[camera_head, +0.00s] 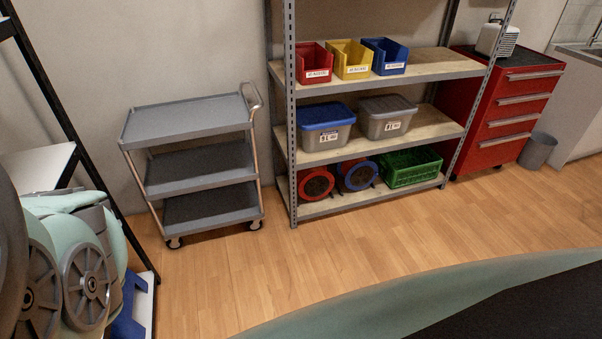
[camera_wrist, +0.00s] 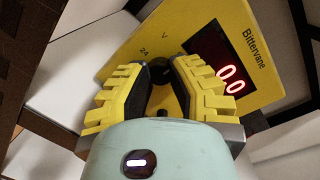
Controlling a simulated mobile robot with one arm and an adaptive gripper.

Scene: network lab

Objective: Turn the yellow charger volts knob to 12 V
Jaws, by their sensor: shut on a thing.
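The yellow charger (camera_wrist: 188,22) fills the upper middle of the wrist view, tilted in the picture. Its face carries the name Bittervane, a "V" and a "24" mark. Its dark display (camera_wrist: 226,72) shows red digits that read 0.0. My gripper (camera_wrist: 164,70) has its yellow, black-padded fingers closed around the dark volts knob (camera_wrist: 161,76) on the charger's face. The fingers hide most of the knob, and I cannot see its pointer or a 12 mark. The charger and gripper fingers do not show in the head view.
In the head view a grey cart (camera_head: 190,160) stands by the wall, beside a metal shelf (camera_head: 440,65) with bins and boxes. A red drawer cabinet (camera_head: 510,104) is at the right. The wooden floor (camera_head: 290,255) before them is clear. White surfaces border the charger.

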